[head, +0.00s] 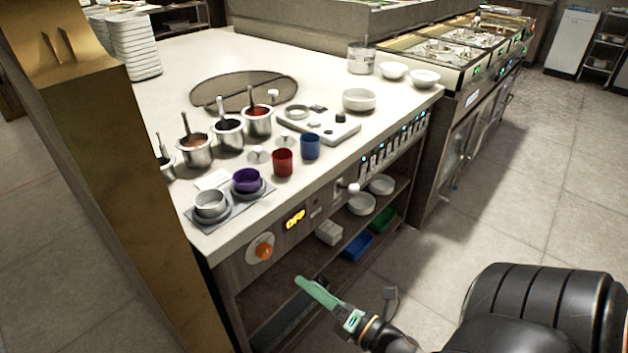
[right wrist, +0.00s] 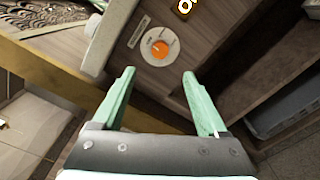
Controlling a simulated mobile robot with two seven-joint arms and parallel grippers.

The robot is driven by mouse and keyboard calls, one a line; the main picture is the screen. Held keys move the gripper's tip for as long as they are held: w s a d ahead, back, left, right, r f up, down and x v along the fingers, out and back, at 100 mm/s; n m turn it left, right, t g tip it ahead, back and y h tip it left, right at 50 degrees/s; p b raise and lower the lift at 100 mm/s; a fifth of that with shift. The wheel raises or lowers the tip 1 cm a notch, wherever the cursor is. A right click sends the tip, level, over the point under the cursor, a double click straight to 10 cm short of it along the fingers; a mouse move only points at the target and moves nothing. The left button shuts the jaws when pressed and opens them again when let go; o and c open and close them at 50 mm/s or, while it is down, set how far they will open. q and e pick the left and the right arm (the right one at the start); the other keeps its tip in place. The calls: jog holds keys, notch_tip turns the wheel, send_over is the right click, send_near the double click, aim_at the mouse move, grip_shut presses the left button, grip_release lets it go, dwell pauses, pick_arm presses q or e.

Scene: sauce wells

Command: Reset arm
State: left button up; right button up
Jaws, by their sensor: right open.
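My right gripper (head: 318,293) has green fingers and hangs low in front of the counter's front panel, below the counter top. In the right wrist view the right gripper (right wrist: 152,92) is open, its two fingers apart with nothing between them. The orange knob (right wrist: 160,48) on the panel lies beyond the fingertips; the orange knob also shows in the head view (head: 264,251). My left gripper is in neither view.
The counter top (head: 290,85) holds several metal sauce pots (head: 194,150), a red cup (head: 282,162), a blue cup (head: 310,146), a purple bowl (head: 246,180) and a metal bowl (head: 209,203). An open shelf (head: 336,253) lies under the counter. A golden post (head: 118,150) stands left.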

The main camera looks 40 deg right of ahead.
jog(key=shift+w, duration=0.1)
dwell(0.4)
jog(key=s+a+f+m+g+y, duration=0.1)
jog(key=s+a+f+m+g, duration=0.25)
jog(key=a+m, duration=0.6)
jog(key=s+a+f+m+g+y, duration=0.15)
jog(key=a+f+m+g, duration=0.45)
jog(key=m, duration=0.7)
pick_arm(q)
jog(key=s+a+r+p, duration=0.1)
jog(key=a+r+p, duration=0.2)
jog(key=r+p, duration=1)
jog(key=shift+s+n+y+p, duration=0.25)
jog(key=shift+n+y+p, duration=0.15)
jog(key=shift+p, duration=1.7)
pick_arm(e)
notch_tip(320, 180, up, 13)
jog(key=s+d+h, duration=0.1)
jog(key=s, duration=0.1)
jog(key=shift+d+r+t, duration=0.15)
jog(key=shift+d+t, duration=0.15)
jog(key=shift+t, duration=0.15)
jog(key=shift+m, duration=0.25)
